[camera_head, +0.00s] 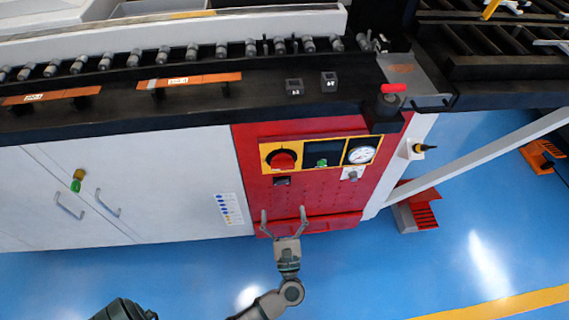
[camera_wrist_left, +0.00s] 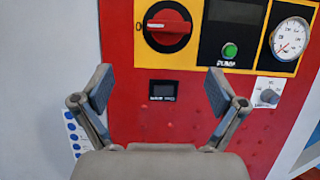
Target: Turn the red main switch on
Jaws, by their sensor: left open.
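The red main switch (camera_head: 282,159) is a round rotary knob on a yellow plate, at the upper left of the red panel (camera_head: 325,198). In the left wrist view the switch (camera_wrist_left: 168,27) shows at the top, with its handle bar lying roughly level and a "0" mark at its left. My left gripper (camera_head: 284,222) is open and empty, in front of the panel and below the switch in the picture. In the left wrist view its two fingers (camera_wrist_left: 153,92) stand wide apart below the switch, not touching it. My right gripper does not show.
Right of the switch are a green pump button (camera_wrist_left: 230,50) and a pressure gauge (camera_wrist_left: 290,38). A small black display (camera_wrist_left: 163,90) sits below the switch. A white cabinet (camera_head: 150,185) stands to the left. Blue floor (camera_head: 370,270) in front is clear.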

